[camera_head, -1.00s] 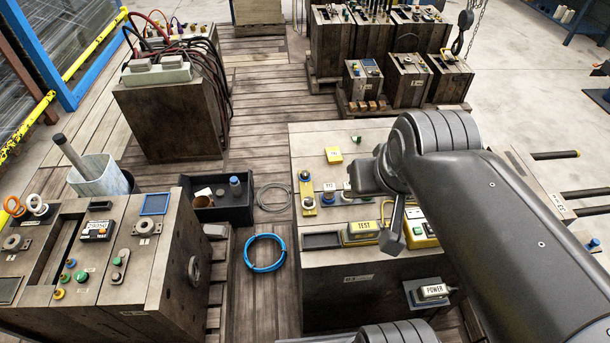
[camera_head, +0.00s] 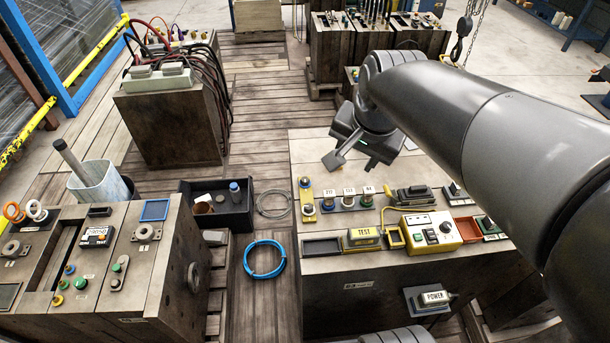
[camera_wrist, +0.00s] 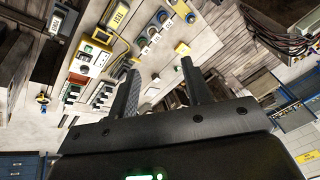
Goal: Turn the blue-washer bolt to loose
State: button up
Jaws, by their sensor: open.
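A row of several small bolts with white numbered tags (camera_head: 348,197) stands on top of the wooden block (camera_head: 310,228) in the head view. The row also shows in the wrist view (camera_wrist: 150,40), beyond the fingertips. My gripper (camera_head: 352,161) is open and empty, above the far part of the block and behind the row. In the wrist view its two dark fingers (camera_wrist: 158,68) stand apart with nothing between them.
A yellow TEST box (camera_head: 362,237), a yellow switch box (camera_head: 431,231) and a red tray (camera_head: 467,230) lie nearby. A black bin (camera_head: 222,212) and blue hose coil (camera_head: 264,260) are on the floor.

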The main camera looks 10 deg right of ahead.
jog(key=w+a+f+m+g, duration=0.15)
jog(key=w+f+m, duration=0.35)
jog(key=w, duration=0.5)
jog(key=m+g, duration=0.3)
jog(key=m, duration=1.2)
send_over(305, 179)
notch_tip(305, 179, down, 18)
notch_tip(305, 179, down, 11)
jog(key=shift+s+r, duration=0.1)
jog(key=shift+r, duration=0.1)
jog(key=c, duration=1)
